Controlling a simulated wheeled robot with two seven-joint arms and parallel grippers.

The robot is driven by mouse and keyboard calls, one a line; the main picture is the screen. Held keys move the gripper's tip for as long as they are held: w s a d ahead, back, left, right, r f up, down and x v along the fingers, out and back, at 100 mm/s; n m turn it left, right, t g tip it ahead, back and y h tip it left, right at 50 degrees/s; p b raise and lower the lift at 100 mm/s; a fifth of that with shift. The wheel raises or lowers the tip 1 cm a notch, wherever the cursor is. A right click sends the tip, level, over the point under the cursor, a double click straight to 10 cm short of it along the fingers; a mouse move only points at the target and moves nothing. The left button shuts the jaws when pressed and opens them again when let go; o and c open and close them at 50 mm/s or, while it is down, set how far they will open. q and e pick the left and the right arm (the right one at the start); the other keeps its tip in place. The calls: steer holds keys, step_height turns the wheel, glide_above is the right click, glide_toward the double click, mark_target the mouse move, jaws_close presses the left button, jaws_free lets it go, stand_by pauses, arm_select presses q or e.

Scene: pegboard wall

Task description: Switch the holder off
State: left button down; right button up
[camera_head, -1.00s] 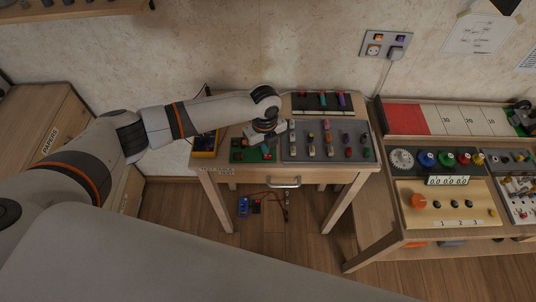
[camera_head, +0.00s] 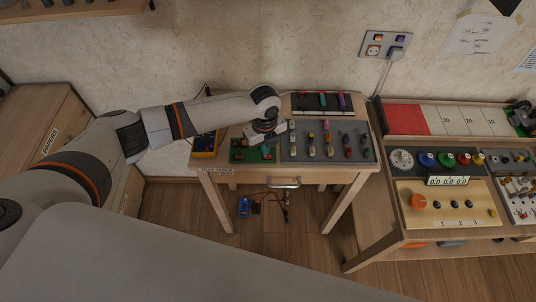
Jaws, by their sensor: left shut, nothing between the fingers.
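A small green board (camera_head: 241,156) with small parts on it lies at the left of the small table's top. I cannot tell which part in view is the holder. My left gripper (camera_head: 268,139) hangs above the right part of this board, beside the grey panel. It is shut and empty, and it hides part of the board. I cannot tell whether it touches anything there. My right gripper does not show.
A grey panel (camera_head: 339,155) with rows of coloured switches and a dark panel (camera_head: 322,111) are on the small table. A yellow device (camera_head: 204,145) stands at its left. A second workbench (camera_head: 375,215) with control panels is at right.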

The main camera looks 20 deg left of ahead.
arm_select(q)
steer(key=shift+f+b, duration=0.55)
steer(key=shift+f, duration=0.4)
stand_by(0.9)
steer(key=shift+r, duration=0.1)
step_height(320, 180, up, 7)
steer(key=p, duration=0.7)
stand_by(0.4)
